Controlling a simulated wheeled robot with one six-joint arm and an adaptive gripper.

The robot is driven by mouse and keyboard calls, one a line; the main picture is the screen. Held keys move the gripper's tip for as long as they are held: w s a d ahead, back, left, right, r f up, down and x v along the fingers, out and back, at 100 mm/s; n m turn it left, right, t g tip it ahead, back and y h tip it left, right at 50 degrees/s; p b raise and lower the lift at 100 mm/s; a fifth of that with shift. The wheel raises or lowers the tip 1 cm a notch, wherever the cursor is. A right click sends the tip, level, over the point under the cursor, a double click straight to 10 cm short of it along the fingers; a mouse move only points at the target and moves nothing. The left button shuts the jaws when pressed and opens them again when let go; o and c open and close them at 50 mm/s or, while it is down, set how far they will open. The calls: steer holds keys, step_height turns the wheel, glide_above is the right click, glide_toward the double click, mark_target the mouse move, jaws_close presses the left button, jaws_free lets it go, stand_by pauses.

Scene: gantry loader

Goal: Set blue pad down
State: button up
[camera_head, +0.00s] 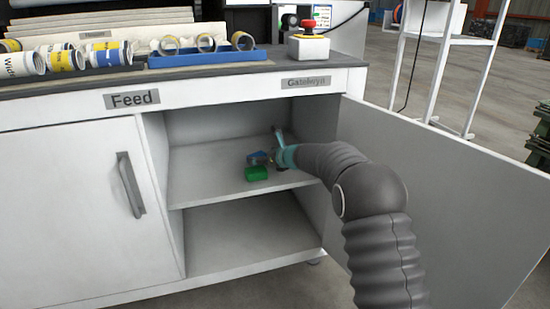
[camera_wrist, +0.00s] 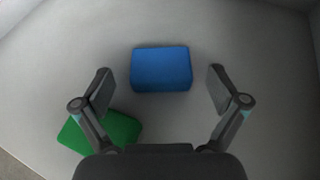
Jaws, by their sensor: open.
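The blue pad (camera_wrist: 160,68) lies flat on the cabinet's upper shelf, between and slightly beyond my open fingertips in the wrist view. My gripper (camera_wrist: 160,88) is open, with a gap on each side of the pad and no finger touching it. In the head view the blue pad (camera_head: 259,156) is partly hidden by my gripper (camera_head: 270,158), which reaches into the open cabinet from the right. A green block (camera_head: 256,173) lies on the same shelf, nearer the front edge. It also shows in the wrist view (camera_wrist: 122,128), partly behind my left finger.
The shelf (camera_head: 205,180) is otherwise bare, with free room to the left. The open cabinet door (camera_head: 440,190) stands at the right beside my arm. The counter above holds a blue tray (camera_head: 205,58) with rolls and a red emergency button (camera_head: 309,27).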

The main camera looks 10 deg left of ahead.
steer(key=v, duration=0.9)
steer(key=shift+f, duration=0.1)
steer(key=shift+s+d+r, duration=0.15)
steer(key=shift+s+r, duration=0.05)
steer(key=shift+r, duration=0.05)
steer(key=s+d+r+n+g+h, duration=0.1)
steer(key=s+d+r+n+h, duration=0.1)
steer(key=s+d+r+n, duration=0.55)
steer(key=s+d+r+n+g+h, duration=0.15)
steer(key=s+d+n, duration=0.55)
steer(key=s, duration=0.7)
steer(key=s+d+f+n+h, duration=0.3)
steer(key=s+d+n, duration=0.2)
steer(key=s+d, duration=0.5)
steer(key=s+d+f+n+h, duration=0.3)
steer(key=s+d, duration=0.7)
steer(key=s, duration=0.5)
steer(key=n+h, duration=0.1)
steer(key=n, duration=0.1)
steer(key=shift+s+d+n, duration=0.2)
steer(key=shift+d+n, duration=0.15)
steer(key=shift+d, duration=0.05)
steer(key=shift+f, duration=0.15)
